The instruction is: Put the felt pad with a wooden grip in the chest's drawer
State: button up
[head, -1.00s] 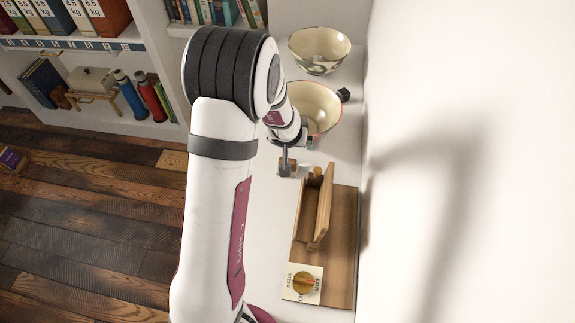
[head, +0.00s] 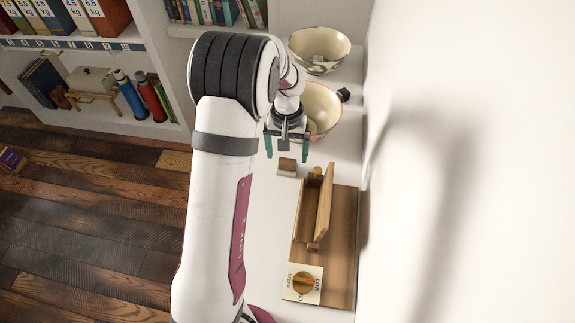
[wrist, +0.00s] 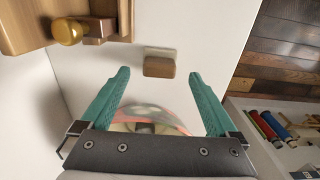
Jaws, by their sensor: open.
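The felt pad with a wooden grip (head: 287,167) is a small brown block on a pale base. It rests on the white surface, just left of the chest's knobbed end; in the wrist view its brown grip (wrist: 159,67) shows between and beyond my fingertips. My gripper (head: 287,150) is open and empty, its two teal fingers spread above and behind the pad, apart from it. The wooden chest (head: 343,235) stands along the wall. A narrow upright wooden part (head: 325,200) stands on its left side; I cannot tell how far the drawer is open. A brass knob (wrist: 67,30) shows.
Two patterned bowls, a far one (head: 319,62) and a nearer one (head: 322,100), stand behind the chest, the nearer close to my gripper. A dial plate (head: 302,290) is at the chest's near end. The wall is close on the right. White surface around the pad is clear.

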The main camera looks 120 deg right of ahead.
aim_at(288, 161)
notch_tip(288, 161, down, 4)
jog(key=shift+s+d+f, duration=0.1)
jog(key=shift+s+f, duration=0.05)
jog(key=shift+f, duration=0.1)
jog(key=shift+r, duration=0.1)
grip_shut()
